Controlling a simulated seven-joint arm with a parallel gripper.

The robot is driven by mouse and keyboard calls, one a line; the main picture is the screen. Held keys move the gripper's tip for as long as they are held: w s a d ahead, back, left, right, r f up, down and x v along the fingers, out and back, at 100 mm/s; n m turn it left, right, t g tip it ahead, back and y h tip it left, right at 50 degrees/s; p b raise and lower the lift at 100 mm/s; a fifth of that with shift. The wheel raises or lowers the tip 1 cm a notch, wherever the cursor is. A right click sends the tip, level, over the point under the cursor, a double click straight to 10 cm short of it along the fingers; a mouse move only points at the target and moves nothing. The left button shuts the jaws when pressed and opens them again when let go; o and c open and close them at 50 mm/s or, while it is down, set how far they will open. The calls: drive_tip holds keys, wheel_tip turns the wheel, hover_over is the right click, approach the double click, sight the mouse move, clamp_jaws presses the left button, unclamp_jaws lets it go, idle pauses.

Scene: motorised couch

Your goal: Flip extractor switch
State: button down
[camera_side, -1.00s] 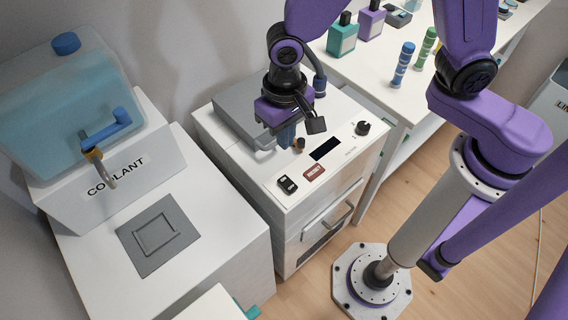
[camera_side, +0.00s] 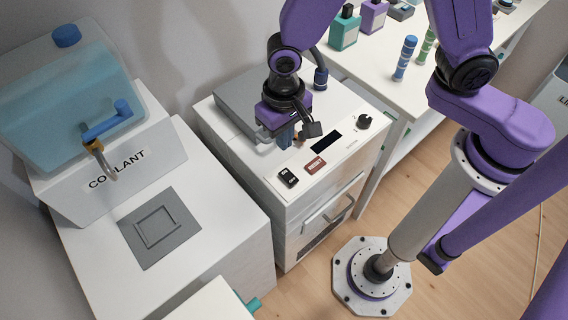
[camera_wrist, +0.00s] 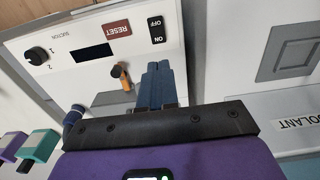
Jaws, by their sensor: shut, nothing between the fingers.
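The extractor is a white box (camera_side: 235,150) with a sloping control panel, in the middle of the side view. A black rocker switch marked ON and OFF (camera_side: 288,178) sits at the panel's near left end; it also shows at the top of the wrist view (camera_wrist: 156,30). I cannot tell which way it is tipped. My gripper (camera_side: 286,138) is over the panel, behind the switch and apart from it. Its blue fingers (camera_wrist: 158,74) are together and empty, pointing towards the switch in the wrist view.
Beside the switch are a red RESET button (camera_side: 315,165), a dark display (camera_side: 326,142) and a black knob (camera_side: 364,121). A small orange-brown lever (camera_wrist: 122,75) stands close beside my fingers. A coolant tank (camera_side: 70,100) stands left, a bottle table (camera_side: 375,60) right.

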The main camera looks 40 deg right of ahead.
sight(289, 178)
wheel_tip(289, 178, down, 11)
drive_tip(key=shift+r, duration=0.1)
idle(0.5)
drive_tip(key=shift+w+f, duration=0.1)
drive_tip(key=shift+f, duration=0.25)
idle(0.4)
drive_tip(key=shift+s+r, duration=0.15)
drive_tip(key=shift+s, duration=0.8)
drive_tip(key=shift+r, duration=0.15)
wheel_tip(289, 178, up, 14)
drive_tip(key=shift+w, duration=0.15)
idle(0.5)
